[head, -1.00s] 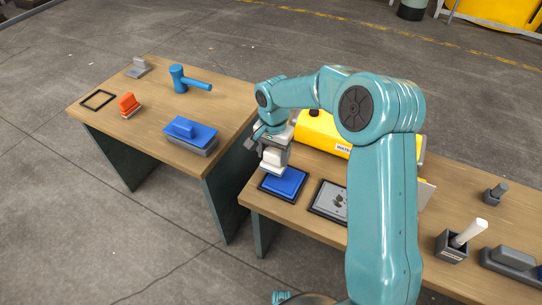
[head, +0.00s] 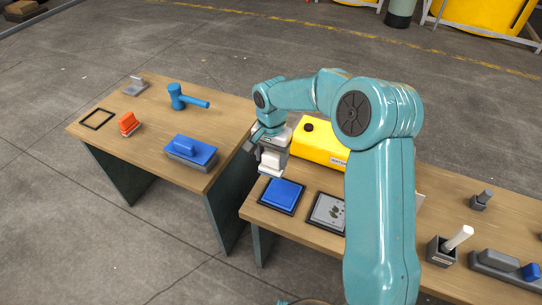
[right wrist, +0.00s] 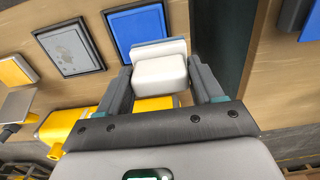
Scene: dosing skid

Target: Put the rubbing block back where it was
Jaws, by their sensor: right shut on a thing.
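My right gripper (head: 270,150) is shut on a white block with a flat pale base, which I take to be the rubbing block (head: 271,165). In the right wrist view the block (right wrist: 160,76) sits between the two grey fingers (right wrist: 163,88). It is held just behind the blue pad (head: 282,193), which lies in a dark frame on the right table. In the wrist view, the block partly overlaps the pad (right wrist: 138,25); contact cannot be told. My left gripper is not in view.
A grey plate with dark marks (head: 328,211) lies beside the pad, with a yellow container (head: 320,148) behind. The left table holds an empty black frame (head: 97,119), orange brush (head: 128,122), blue hammer (head: 185,97) and blue-topped float (head: 190,152). A gap separates the tables.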

